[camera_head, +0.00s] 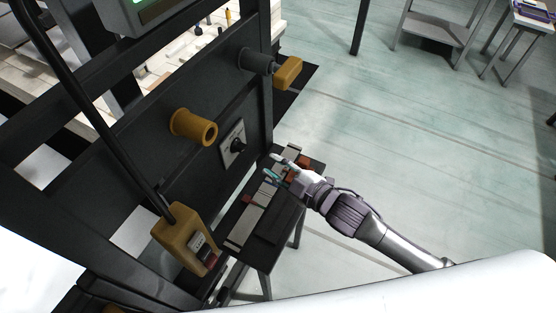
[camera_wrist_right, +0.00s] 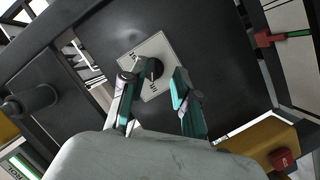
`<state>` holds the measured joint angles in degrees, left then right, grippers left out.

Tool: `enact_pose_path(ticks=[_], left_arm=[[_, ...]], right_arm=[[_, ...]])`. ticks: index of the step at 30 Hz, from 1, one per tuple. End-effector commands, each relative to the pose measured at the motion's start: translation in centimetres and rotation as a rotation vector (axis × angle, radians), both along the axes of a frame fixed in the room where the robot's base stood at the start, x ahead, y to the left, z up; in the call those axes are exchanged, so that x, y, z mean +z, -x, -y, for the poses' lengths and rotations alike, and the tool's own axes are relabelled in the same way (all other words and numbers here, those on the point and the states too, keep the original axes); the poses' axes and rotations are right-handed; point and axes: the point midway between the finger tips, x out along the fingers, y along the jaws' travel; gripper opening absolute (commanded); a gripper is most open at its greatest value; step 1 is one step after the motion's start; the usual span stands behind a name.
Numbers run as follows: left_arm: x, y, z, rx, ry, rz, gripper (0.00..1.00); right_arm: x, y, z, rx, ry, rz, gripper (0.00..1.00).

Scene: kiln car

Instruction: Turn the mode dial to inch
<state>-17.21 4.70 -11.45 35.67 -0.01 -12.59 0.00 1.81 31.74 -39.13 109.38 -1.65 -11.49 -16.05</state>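The mode dial (camera_head: 237,146) is a black knob on a pale square plate (camera_head: 226,133) fixed to the dark upright panel. In the right wrist view the dial (camera_wrist_right: 155,68) sits near the middle of its tilted plate (camera_wrist_right: 150,48), with small lettering around it that I cannot read surely. My right gripper (camera_head: 272,167) is to the right of the dial in the head view, apart from it. In the wrist view its two teal-tipped fingers (camera_wrist_right: 153,84) are spread, one on each side of the dial, with nothing between them gripped. My left gripper is out of view.
A yellow ring-ended cylinder (camera_head: 193,127) sticks out left of the dial. A yellow-tipped grey handle (camera_head: 287,72) is above it. A yellow control box (camera_head: 178,238) hangs on a black cable. A narrow bench (camera_head: 270,224) with small items stands below. Open floor lies right.

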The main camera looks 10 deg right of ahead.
Motion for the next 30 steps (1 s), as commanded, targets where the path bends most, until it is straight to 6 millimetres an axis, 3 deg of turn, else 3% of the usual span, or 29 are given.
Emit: enact_pose_path(ticks=[3, 9, 17, 30], left_arm=[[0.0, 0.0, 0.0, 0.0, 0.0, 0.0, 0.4], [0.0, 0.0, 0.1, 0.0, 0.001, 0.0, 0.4], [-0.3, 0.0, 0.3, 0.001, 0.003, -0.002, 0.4], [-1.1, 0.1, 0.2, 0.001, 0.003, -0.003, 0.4]], right_arm=[[0.4, -0.8, 0.0, 0.15, 0.047, 0.17, 0.3], [0.8, -0.6, 0.5, 0.292, 0.069, 0.317, 0.3], [0.8, -1.0, -0.2, 0.312, 0.067, 0.338, 0.3], [0.9, -3.1, -3.1, 0.311, 0.066, 0.338, 0.3]])
